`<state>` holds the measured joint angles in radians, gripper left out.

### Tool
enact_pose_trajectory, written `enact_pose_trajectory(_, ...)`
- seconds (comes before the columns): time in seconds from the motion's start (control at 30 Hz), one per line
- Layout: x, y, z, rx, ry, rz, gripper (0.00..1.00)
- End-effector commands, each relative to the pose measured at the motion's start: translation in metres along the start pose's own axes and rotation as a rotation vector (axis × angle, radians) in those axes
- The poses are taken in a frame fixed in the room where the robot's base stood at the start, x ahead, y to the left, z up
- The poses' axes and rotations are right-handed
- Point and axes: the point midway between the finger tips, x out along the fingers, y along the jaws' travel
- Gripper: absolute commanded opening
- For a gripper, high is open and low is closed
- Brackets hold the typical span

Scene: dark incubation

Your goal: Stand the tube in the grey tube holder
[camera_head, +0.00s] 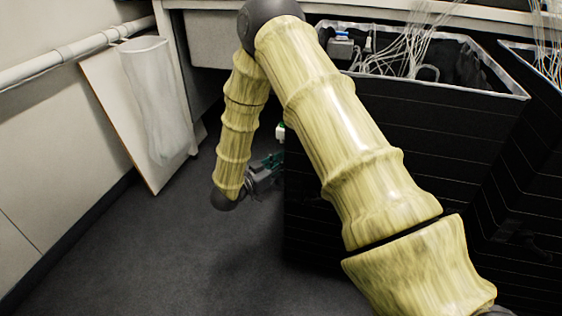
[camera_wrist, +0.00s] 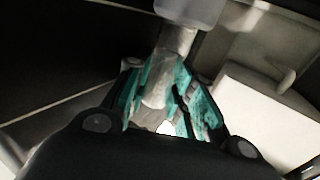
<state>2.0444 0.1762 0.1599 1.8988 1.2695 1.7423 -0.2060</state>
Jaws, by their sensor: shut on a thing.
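My gripper (camera_head: 266,170) hangs low in the head view, mostly hidden by my arm and the black crate's edge. In the wrist view its teal fingers (camera_wrist: 165,66) are shut on a pale, see-through tube (camera_wrist: 157,84), which lies between them and runs up toward the top of the picture. A pale grey blocky part (camera_wrist: 187,11) shows at the tube's far end; I cannot tell what it is. A small white and green thing (camera_head: 280,131) shows above the gripper in the head view, too small to identify. I cannot make out the grey tube holder in either view.
A large black crate (camera_head: 420,135) with white cables inside stands to the right, close to my gripper. Another crate (camera_head: 545,110) stands beyond it. A white board (camera_head: 115,110) with a clear bag (camera_head: 153,100) leans at the left wall. The dark floor (camera_head: 130,260) is clear.

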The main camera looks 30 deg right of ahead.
Motion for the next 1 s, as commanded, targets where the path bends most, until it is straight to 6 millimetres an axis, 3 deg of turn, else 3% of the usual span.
enact_pose_trajectory(0.37, 0.0000, 0.0002, 0.0030, -0.001, -0.001, 0.000, 0.12)
enact_pose_trajectory(0.4, 0.0000, 0.0002, 0.0030, -0.001, -0.001, 0.000, 0.27)
enact_pose_trajectory(0.53, 0.0001, 0.0004, 0.0030, -0.001, -0.001, 0.000, 0.49)
enact_pose_trajectory(1.0, -0.0021, 0.0008, 0.0028, -0.001, 0.000, 0.001, 0.49)
